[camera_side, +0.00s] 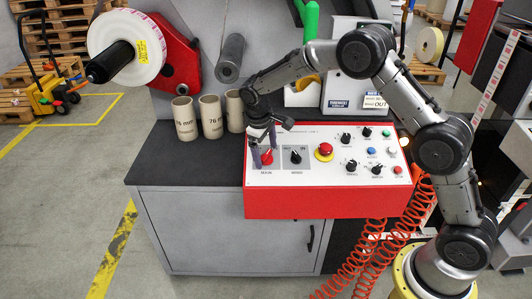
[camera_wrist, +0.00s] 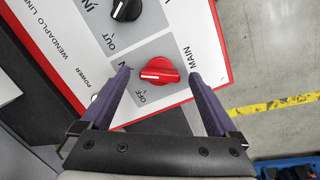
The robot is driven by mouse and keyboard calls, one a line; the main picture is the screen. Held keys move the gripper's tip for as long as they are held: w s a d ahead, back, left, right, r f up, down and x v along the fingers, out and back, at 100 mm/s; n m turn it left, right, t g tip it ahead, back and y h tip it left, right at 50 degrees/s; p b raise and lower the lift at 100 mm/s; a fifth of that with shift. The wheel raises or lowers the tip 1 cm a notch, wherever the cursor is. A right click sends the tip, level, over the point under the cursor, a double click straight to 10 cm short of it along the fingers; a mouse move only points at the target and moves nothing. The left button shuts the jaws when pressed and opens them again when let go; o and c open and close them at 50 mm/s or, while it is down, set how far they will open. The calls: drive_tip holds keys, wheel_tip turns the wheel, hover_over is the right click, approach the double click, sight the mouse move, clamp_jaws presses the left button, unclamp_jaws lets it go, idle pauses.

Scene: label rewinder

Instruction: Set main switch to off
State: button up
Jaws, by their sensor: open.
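The main switch is a red rotary knob (camera_wrist: 160,71) on a grey square of the panel, with MAIN printed beside it and OFF at its lower left in the wrist view. Another label by the left finger is partly hidden. The knob's white mark lies nearly level on its left half; I cannot tell its exact setting. My gripper (camera_wrist: 159,76) is open, with one purple finger on each side of the knob and gaps visible between. In the side view my gripper (camera_side: 264,149) is over the red knob (camera_side: 267,157) at the panel's left.
A black knob (camera_side: 296,157) sits right beside the main switch, and a red mushroom button (camera_side: 324,151) is farther right. More knobs and buttons fill the panel's right half. Cardboard cores (camera_side: 211,117) stand behind at left. The cabinet top (camera_side: 165,165) left of the panel is clear.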

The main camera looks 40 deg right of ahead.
drive_tip(key=shift+d+f, duration=0.15)
drive_tip(key=shift+f, duration=0.35)
drive_tip(key=c, duration=1.4)
drive_tip(key=shift+n, duration=0.3)
drive_tip(key=n, duration=0.5)
drive_tip(key=shift+n+t+h, duration=0.3)
drive_tip(key=shift+h, duration=0.1)
drive_tip(key=n, duration=0.5)
drive_tip(key=shift+n+t, duration=0.3)
drive_tip(key=o, duration=1.4)
